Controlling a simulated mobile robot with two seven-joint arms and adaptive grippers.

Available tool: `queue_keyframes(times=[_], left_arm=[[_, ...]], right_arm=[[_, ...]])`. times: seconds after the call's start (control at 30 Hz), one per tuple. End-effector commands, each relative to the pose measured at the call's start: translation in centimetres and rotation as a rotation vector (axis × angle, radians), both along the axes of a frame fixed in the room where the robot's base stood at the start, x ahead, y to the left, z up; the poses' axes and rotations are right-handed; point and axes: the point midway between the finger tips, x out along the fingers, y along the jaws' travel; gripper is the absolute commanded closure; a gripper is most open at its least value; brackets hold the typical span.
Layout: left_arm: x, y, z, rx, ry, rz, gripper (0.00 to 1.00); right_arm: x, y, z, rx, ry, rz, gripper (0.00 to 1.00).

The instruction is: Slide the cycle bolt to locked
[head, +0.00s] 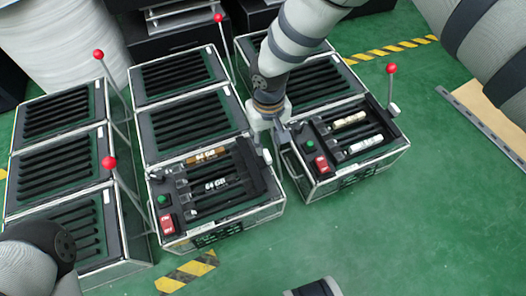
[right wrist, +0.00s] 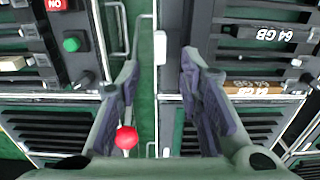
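Two front fixtures, left (head: 215,228) and right (head: 325,185), hold dark modules, some marked 64 GB. Each has a small white-tipped piece at a side: one on the left fixture (head: 267,156) and one on the right fixture (head: 394,109). Which part is the cycle bolt I cannot tell for sure. My right gripper (head: 282,132) is above the gap between these fixtures. In the right wrist view its fingers (right wrist: 158,85) are apart with nothing held. A white piece (right wrist: 160,47) shows beyond the gap between them. My left gripper is out of view.
Red-balled levers stand at the far left (head: 98,54), front left (head: 109,162), back middle (head: 218,18) and right (head: 391,69). A red ball (right wrist: 126,137) shows beside a finger in the right wrist view. Green floor (head: 400,225) is clear at front right.

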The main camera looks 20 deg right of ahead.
Motion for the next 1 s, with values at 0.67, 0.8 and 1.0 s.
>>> queue_keyframes(times=[0.67,0.8,1.0], left_arm=[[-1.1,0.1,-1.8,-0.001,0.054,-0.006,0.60],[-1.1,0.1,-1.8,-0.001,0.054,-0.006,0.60],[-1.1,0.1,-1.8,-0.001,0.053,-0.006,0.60]], right_arm=[[-0.1,0.0,-6.6,0.001,0.001,0.000,0.76],[-0.1,0.0,-6.6,0.001,0.001,0.000,1.00],[-0.1,0.1,-6.6,0.001,0.002,0.000,1.00]])
